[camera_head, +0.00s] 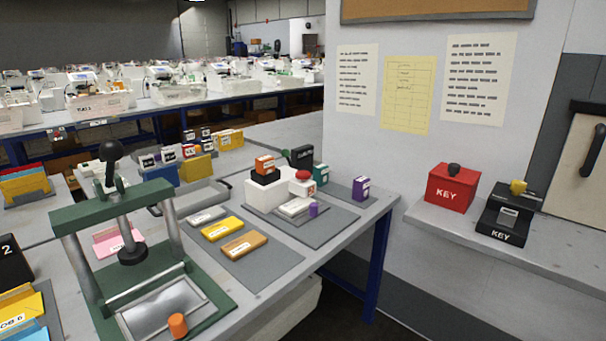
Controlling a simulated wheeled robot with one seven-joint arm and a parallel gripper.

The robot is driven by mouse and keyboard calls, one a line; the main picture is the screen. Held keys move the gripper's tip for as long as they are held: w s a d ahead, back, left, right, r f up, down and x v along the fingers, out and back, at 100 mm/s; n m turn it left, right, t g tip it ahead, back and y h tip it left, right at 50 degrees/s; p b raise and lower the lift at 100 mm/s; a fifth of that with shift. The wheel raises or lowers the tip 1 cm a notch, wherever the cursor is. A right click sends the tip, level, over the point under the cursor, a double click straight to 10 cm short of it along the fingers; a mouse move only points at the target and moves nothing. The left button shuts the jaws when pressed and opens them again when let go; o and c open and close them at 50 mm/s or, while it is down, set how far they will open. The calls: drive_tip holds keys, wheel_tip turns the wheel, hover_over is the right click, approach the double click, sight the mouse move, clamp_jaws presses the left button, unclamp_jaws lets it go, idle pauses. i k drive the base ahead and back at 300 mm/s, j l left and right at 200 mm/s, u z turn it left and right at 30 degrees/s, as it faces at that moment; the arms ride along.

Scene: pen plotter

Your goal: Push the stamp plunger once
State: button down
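A green press frame (112,210) with two grey posts stands on the table at the left front. Further right, a small white unit with a red rounded top (302,174) stands by a white block (264,197). I cannot tell for certain which of these is the stamp plunger. My gripper is not in view.
An orange cylinder (177,325) stands at the press's front. Yellow (222,229) and tan (244,246) blocks lie on grey mats to its right. A purple box (361,188) stands near the table's right end. A red KEY box (451,187) and a black KEY unit (507,214) sit on the right shelf.

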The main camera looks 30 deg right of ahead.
sight(302, 175)
drive_tip(key=i+z, duration=0.25)
drive_tip(key=i, duration=0.2)
drive_tip(key=i+j+z, duration=0.15)
drive_tip(key=i+z, duration=0.15)
drive_tip(key=i, duration=0.15)
drive_tip(key=i+j+z, duration=0.25)
drive_tip(key=i, duration=0.15)
drive_tip(key=i+j+z, duration=0.25)
drive_tip(key=i+j, duration=0.05)
drive_tip(key=i, duration=0.1)
